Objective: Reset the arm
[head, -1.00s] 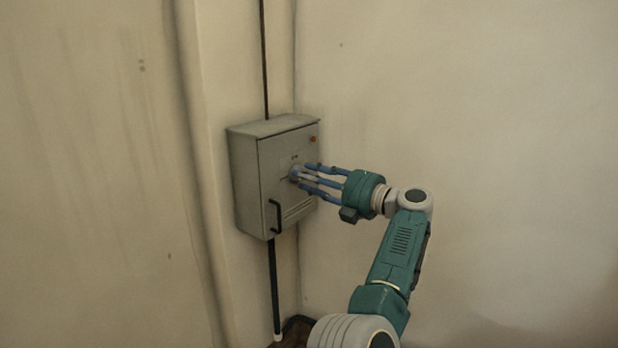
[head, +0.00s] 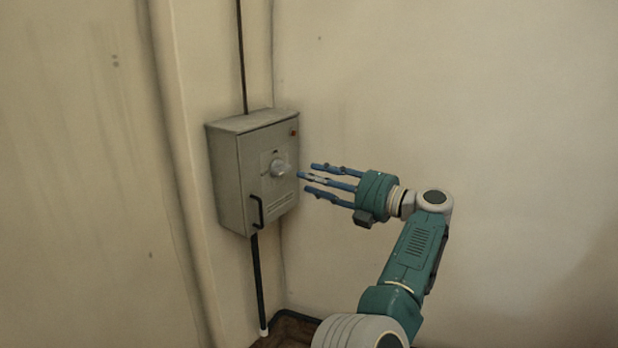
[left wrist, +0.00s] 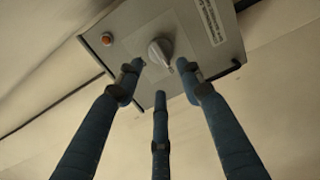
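A grey wall box (head: 228,180) hangs on the wall in the head view, its door closed. A pale round knob (head: 280,168) is on its front; it also shows in the left wrist view (left wrist: 161,50), with a narrow pointed part towards its lower right. My left gripper (head: 308,177) is just right of the box, its blue fingers straight, spread and empty. A gap shows between the fingertips and the knob. In the left wrist view the fingers of the left gripper (left wrist: 160,75) point at the box front. My right gripper is not in view.
The box has a black handle (head: 257,212) and a small orange-red lamp (head: 294,132). A dark pipe (head: 259,285) runs down from the box to a dark tray-like edge (head: 292,325) on the floor. The bare wall to the right is clear.

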